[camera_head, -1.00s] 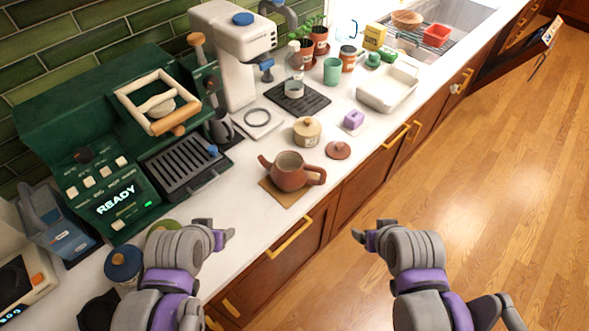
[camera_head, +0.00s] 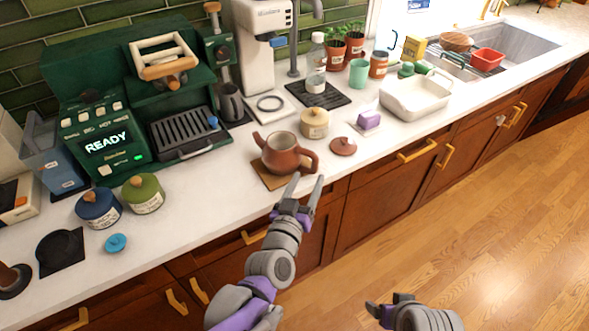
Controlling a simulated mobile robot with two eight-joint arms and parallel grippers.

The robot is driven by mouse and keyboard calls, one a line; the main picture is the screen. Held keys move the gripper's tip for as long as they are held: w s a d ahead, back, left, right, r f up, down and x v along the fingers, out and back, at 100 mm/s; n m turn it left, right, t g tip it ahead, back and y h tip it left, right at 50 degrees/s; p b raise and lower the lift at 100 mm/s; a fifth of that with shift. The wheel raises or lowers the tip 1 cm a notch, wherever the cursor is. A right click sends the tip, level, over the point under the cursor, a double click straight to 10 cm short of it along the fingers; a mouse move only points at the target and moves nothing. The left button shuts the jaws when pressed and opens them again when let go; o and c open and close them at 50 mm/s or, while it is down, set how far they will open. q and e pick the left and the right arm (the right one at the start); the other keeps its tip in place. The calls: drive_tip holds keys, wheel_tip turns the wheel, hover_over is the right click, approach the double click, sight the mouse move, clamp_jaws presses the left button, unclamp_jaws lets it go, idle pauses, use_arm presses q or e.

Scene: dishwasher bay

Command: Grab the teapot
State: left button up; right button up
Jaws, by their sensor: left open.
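The reddish-brown teapot (camera_head: 281,155) stands upright and lidless on a brown square mat (camera_head: 262,173) near the counter's front edge. Its spout points left and its handle is on the right. A matching round lid (camera_head: 343,146) lies on the counter to its right. My left gripper (camera_head: 307,187) is open, its two fingers pointing up toward the teapot's handle. It looks just short of the handle and holds nothing.
A cream lidded jar (camera_head: 314,123) stands close behind the teapot. A purple block (camera_head: 369,120) and a white dish (camera_head: 416,97) are to the right. A green espresso machine (camera_head: 120,110) and blue and green jars stand left.

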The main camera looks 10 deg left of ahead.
sight(313, 163)
use_arm(q)
drive_tip(key=shift+n+t, duration=0.3)
drive_tip(key=x, duration=0.5)
drive_tip(key=shift+w+a+f, duration=0.1)
drive_tip(key=shift+w+f, duration=0.05)
drive_tip(key=shift+w, duration=0.25)
drive_tip(key=shift+p+x, duration=0.3)
drive_tip(key=shift+x, duration=2.5)
drive_tip(key=shift+s, duration=0.1)
drive_tip(key=shift+c, duration=0.3)
clamp_jaws()
